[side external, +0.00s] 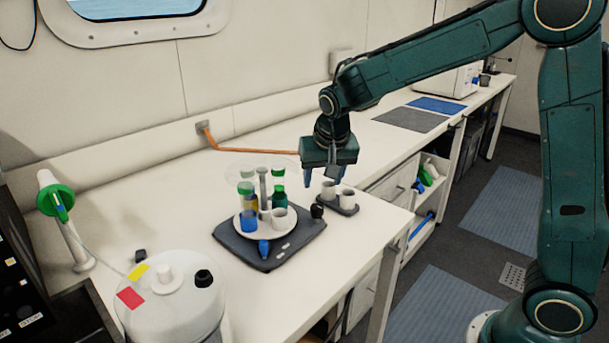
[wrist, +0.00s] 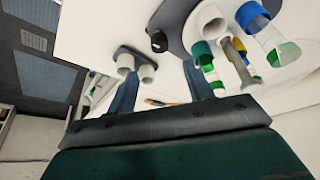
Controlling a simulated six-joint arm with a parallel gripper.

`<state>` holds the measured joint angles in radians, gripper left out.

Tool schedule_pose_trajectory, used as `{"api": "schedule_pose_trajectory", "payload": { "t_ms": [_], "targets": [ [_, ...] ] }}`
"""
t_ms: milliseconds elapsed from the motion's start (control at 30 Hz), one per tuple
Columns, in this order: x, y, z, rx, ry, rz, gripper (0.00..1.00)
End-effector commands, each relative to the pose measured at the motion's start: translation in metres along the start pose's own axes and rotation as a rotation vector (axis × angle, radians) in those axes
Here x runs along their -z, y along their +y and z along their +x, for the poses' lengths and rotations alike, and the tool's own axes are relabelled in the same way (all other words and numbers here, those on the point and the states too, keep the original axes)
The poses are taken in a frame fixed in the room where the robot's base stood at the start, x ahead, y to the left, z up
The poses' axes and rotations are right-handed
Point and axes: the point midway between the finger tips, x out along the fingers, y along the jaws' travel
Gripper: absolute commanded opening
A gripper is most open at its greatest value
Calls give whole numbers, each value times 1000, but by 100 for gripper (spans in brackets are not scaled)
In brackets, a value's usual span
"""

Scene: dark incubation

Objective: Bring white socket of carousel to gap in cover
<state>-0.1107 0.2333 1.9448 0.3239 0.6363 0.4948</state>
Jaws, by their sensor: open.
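The carousel (side external: 262,231) is a white round plate on a dark base around a grey post (side external: 263,187). It carries blue, yellow, green and white sockets, some with clear tubes. The white socket (side external: 280,217) is at its right front; in the wrist view a white socket (wrist: 209,20) shows at the top. A faint clear disc (side external: 236,170), seemingly the cover, shows above the tubes; I cannot make out its gap. A blue pointer (side external: 263,248) lies at the front of the base. My gripper (side external: 321,178) is open and empty, above and right of the carousel; its fingers (wrist: 162,88) touch nothing visible.
A dark holder (side external: 348,210) with two white cups stands right of the carousel, near the bench edge. A small black knob (side external: 317,210) lies between them. A white round device (side external: 172,310) is at front left. The bench between it and the carousel is mostly clear.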

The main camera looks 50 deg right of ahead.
Motion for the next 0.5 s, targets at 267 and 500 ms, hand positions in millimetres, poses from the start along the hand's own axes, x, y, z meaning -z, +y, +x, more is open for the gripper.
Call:
{"api": "schedule_pose_trajectory", "payload": {
  "t_ms": [267,500],
  "targets": [
    [0,0,-25,0,1,0,52],
    [0,0,-28,0,0,1,52]
  ]
}}
